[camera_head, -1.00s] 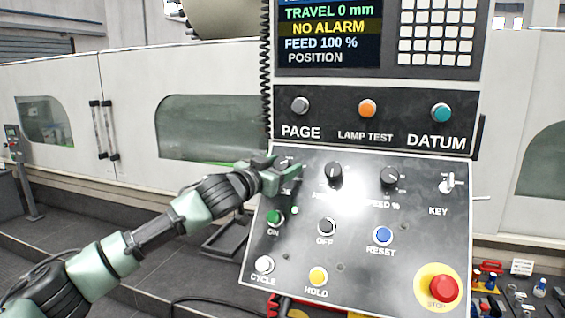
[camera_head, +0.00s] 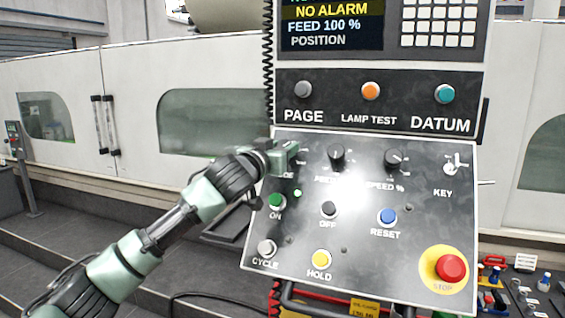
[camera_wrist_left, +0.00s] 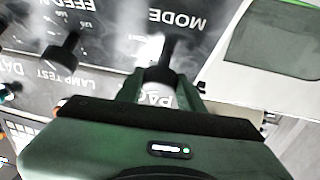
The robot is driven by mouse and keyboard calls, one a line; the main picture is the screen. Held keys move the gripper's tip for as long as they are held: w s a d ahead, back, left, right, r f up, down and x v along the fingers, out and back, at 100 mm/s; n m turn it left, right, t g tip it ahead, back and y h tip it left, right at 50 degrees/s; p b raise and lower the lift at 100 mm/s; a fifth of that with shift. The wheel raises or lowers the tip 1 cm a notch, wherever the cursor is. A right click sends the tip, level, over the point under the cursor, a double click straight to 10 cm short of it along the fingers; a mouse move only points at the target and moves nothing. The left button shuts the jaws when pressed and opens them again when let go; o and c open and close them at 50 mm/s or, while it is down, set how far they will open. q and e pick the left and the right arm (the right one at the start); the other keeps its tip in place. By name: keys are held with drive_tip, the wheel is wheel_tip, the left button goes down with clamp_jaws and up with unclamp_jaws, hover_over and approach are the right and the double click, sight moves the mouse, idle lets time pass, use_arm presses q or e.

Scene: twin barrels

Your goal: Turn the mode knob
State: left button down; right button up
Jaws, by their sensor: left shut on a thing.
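The mode knob (camera_wrist_left: 168,58) is a dark knob on the sloping control panel (camera_head: 440,225), beside the MODE label in the left wrist view. My left gripper (camera_head: 286,156) is at the panel's upper left corner, its green fingers shut on the knob from both sides. In the head view the gripper hides the knob and most of its label. In the left wrist view the two fingers (camera_wrist_left: 160,88) stand on either side of the knob. The knob's exact setting cannot be read. My right gripper is not in view.
Two similar dark knobs, FEED (camera_head: 336,155) and SPEED (camera_head: 394,160), sit to the right, then a key switch (camera_head: 452,168). Below are the green ON button (camera_head: 276,201), other buttons and the red STOP button (camera_head: 451,268). A small green light (camera_head: 297,193) glows beside ON.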

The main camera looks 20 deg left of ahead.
use_arm(q)
drive_tip(key=n+y+b, duration=0.2)
drive_tip(key=n+b, duration=0.1)
drive_tip(key=n+y+b, duration=0.1)
drive_tip(key=n, duration=0.1)
drive_tip(key=shift+d+f+y+b, duration=0.25)
drive_tip(key=shift+f+y+b, duration=0.1)
drive_tip(key=shift+f+y, duration=0.05)
drive_tip(key=shift+r+n+y+b, duration=0.1)
drive_tip(key=shift+n+y+b, duration=0.25)
drive_tip(key=shift+n, duration=0.35)
drive_tip(key=n+g+y, duration=0.1)
drive_tip(key=n+y, duration=0.1)
drive_tip(key=n, duration=0.1)
drive_tip(key=shift+r+y+b, duration=0.15)
drive_tip(key=shift+y+b, duration=0.1)
drive_tip(key=shift+b, duration=0.1)
drive_tip(key=shift+r+n+g+y, duration=0.1)
drive_tip(key=shift+n+g+y, duration=0.35)
drive_tip(key=shift+n, duration=0.5)
drive_tip(key=shift+r+n+g+y, duration=0.1)
drive_tip(key=shift+n+g+y, duration=0.15)
drive_tip(key=shift+n+y, duration=0.5)
drive_tip(key=shift+a+n, duration=0.1)
drive_tip(key=shift+n, duration=0.3)
drive_tip(key=c, duration=0.9)
unclamp_jaws()
drive_tip(key=shift+c, duration=0.2)
drive_tip(key=shift+w+f, duration=0.15)
drive_tip(key=shift+w, duration=0.1)
